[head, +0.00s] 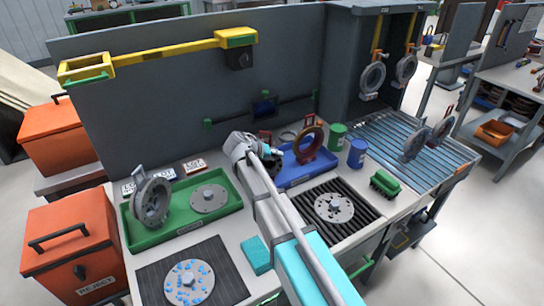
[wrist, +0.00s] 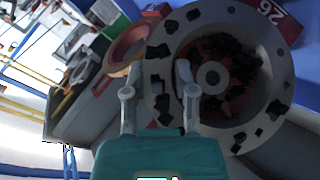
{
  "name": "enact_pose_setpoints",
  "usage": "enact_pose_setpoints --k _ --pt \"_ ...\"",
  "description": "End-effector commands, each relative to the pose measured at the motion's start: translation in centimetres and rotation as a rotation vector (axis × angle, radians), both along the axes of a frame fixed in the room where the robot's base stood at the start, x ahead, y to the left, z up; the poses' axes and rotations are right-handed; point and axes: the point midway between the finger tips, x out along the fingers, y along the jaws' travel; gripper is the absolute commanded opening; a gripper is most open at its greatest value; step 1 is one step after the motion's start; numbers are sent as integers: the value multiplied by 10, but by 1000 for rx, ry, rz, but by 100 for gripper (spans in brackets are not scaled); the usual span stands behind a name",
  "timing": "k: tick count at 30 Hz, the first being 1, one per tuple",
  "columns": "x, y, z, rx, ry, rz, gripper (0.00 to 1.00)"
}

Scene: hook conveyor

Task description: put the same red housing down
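A red ring-shaped housing (head: 308,143) stands upright in the blue tray (head: 292,178) in the head view. My gripper (head: 272,151) is to its left, over the left end of the tray; its fingers are too small to read there. A reddish ring (wrist: 125,48) lies beyond the left finger. I cannot tell which ring matches the housing in the head view.
A green tray (head: 235,210) holds a grey housing (head: 150,200) and a flange. Green and blue cans (head: 357,153) stand right of the blue tray. A black ribbed mat (head: 365,222) with a flange is in front. Hooks with grey housings (head: 372,78) hang at the right.

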Motion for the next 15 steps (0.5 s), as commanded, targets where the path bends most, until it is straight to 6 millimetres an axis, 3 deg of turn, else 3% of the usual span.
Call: enact_pose_setpoints --k 1,4,5,15 --pt "0 0 0 -1 0 -1 49" --pt "0 0 0 -1 0 -1 67" --pt "0 0 0 -1 0 -1 69" --pt "0 -1 1 -1 0 -1 69"
